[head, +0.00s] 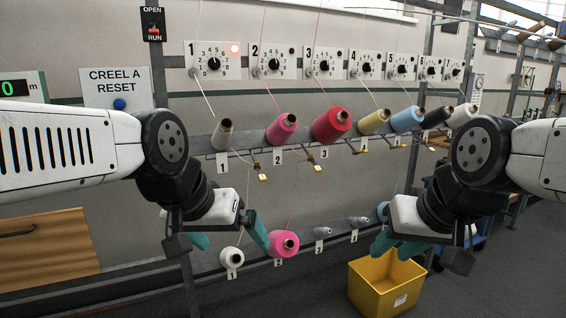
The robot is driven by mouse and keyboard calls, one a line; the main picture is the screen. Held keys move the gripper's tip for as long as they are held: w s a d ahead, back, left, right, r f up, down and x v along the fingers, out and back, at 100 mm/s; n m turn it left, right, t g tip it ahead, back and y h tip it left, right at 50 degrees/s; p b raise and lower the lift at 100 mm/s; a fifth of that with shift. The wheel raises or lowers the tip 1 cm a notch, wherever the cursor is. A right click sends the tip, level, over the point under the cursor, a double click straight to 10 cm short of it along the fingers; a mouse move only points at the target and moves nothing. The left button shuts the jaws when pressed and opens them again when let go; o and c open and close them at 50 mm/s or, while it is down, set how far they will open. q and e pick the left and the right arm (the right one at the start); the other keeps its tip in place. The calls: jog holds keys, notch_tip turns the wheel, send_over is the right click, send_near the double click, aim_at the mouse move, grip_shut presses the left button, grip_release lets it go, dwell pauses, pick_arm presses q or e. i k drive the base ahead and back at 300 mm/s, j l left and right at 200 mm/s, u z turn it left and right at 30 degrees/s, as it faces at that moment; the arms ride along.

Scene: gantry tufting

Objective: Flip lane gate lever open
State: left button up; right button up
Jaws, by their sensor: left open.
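A small black panel (152,24) marked OPEN above and RUN below is on the frame post at the upper left, with a red part near its lower label. I take it for the gate lever; it is too small to tell the lever's exact position. My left gripper (229,238) is low in front of the frame, near the lower white cone, well below the panel. Its teal fingers are apart with nothing held between them. My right gripper (397,247) is above the yellow bin, its teal fingers partly overlapping in view.
Cones of yarn, including a red one (331,124), stand on the upper rail below numbered dials. A red light (234,48) glows at dial 1. A yellow bin (383,285) stands on the floor. A CREEL A RESET sign (117,88) is left of the post.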

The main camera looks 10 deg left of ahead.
aim_at(153, 31)
jog(key=i+l+u, duration=0.25)
jog(key=i+l, duration=0.55)
jog(key=i+l+u, duration=0.25)
jog(key=i+l, duration=0.65)
jog(key=l, duration=0.1)
